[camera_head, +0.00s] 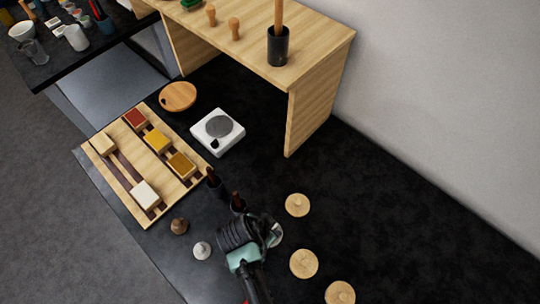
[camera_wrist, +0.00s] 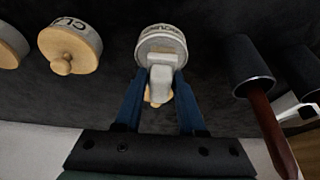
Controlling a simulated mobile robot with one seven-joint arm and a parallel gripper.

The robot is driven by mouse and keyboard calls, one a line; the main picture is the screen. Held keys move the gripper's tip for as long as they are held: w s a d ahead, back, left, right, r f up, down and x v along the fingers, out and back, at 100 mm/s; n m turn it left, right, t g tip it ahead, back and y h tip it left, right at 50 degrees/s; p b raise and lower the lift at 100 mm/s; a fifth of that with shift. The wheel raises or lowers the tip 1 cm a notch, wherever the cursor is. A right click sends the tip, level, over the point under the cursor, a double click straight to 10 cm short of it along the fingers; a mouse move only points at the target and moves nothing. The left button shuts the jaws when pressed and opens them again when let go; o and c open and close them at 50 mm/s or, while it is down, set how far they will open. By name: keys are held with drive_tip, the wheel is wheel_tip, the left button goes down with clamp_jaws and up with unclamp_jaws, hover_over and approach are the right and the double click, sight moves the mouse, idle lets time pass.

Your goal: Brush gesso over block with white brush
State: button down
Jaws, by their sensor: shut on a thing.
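My gripper (camera_wrist: 160,92) is shut on a small pale piece (camera_wrist: 161,78), with a blue finger on each side; a bit of wood shows below it. I cannot tell whether this is the white brush. Behind it is a round pale pot (camera_wrist: 160,42) with a label. In the head view my gripper (camera_head: 268,236) is low at the front, beside a pale round edge. The wooden rack (camera_head: 122,172) at left bears several blocks, among them a white block (camera_head: 145,195) and a cream block (camera_head: 102,144). No gesso is clearly readable.
Dark cups with dark red handles (camera_head: 213,181) stand between rack and gripper. A brown knob (camera_head: 179,226) and a white knob (camera_head: 201,250) stand nearby. Wooden-lidded pots (camera_head: 297,205) lie right. A white scale-like box (camera_head: 217,132) and wooden shelf (camera_head: 310,90) stand behind.

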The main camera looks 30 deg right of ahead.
drive_tip(key=shift+f+b, duration=0.3)
drive_tip(key=shift+f, duration=0.3)
idle(1.1)
wheel_tip(320, 180, up, 7)
drive_tip(key=p, duration=0.6)
drive_tip(key=shift+r+p, duration=0.1)
drive_tip(key=shift+p, duration=0.25)
idle(0.5)
drive_tip(key=shift+a+f, duration=0.1)
drive_tip(key=shift+f, duration=0.1)
drive_tip(key=w+a+r+n+t+y+b, duration=0.1)
drive_tip(key=w+a+n+t+y+b, duration=0.1)
drive_tip(key=a+n+b, duration=0.9)
drive_tip(key=w+n+y, duration=0.1)
drive_tip(key=n+y, duration=0.1)
drive_tip(key=n, duration=0.1)
drive_tip(key=shift+t, duration=0.4)
